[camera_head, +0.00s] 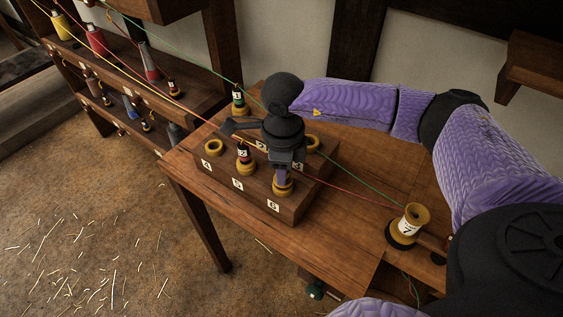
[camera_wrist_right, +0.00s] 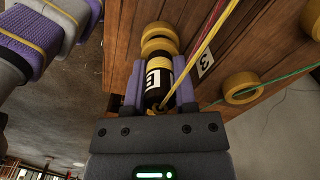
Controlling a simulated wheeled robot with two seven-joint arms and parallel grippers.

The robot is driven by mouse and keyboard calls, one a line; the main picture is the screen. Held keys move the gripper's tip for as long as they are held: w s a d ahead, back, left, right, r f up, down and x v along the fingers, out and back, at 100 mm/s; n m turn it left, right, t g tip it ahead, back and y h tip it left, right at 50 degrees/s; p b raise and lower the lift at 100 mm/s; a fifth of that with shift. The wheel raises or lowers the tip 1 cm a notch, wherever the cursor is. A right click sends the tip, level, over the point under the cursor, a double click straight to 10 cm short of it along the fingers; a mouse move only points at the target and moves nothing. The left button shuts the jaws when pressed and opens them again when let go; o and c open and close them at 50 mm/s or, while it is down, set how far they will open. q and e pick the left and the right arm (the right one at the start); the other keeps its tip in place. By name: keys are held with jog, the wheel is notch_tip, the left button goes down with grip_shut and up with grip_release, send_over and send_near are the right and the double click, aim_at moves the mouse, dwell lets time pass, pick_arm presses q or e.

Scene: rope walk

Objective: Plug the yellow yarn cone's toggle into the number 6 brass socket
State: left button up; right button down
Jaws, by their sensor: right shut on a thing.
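My right gripper (camera_head: 283,175) is shut, pointing down over the number 6 brass socket (camera_head: 282,187). Between its fingers in the wrist view (camera_wrist_right: 157,95) is the black toggle (camera_wrist_right: 152,83) with a yellow band and a white label. The yellow yarn runs from a small eye at its near end. The toggle's far end meets the brass socket ring (camera_wrist_right: 158,34); I cannot tell how deep it sits. In the head view my fingers mostly hide the toggle. The yellow yarn cone (camera_head: 60,24) stands on the rack at upper left. My left gripper is not visible.
A toggle labelled 2 (camera_head: 243,153) stands in the number 5 socket, one labelled 1 (camera_head: 238,96) behind. Sockets 4 (camera_head: 214,147) and 3 (camera_head: 312,143) look empty. Red and green yarns cross the table; the red passes near spool 7 (camera_head: 408,222).

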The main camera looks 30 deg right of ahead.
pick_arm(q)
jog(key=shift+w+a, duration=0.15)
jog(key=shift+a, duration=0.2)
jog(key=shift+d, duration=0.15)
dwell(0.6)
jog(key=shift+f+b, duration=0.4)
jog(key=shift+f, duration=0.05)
pick_arm(e)
jog(key=shift+f, duration=0.6)
jog(key=c, duration=0.7)
grip_release()
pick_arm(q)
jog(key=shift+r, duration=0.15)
pick_arm(e)
jog(key=shift+r, duration=0.15)
notch_tip(320, 180, up, 11)
jog(key=p, duration=0.8)
jog(key=shift+p, duration=0.35)
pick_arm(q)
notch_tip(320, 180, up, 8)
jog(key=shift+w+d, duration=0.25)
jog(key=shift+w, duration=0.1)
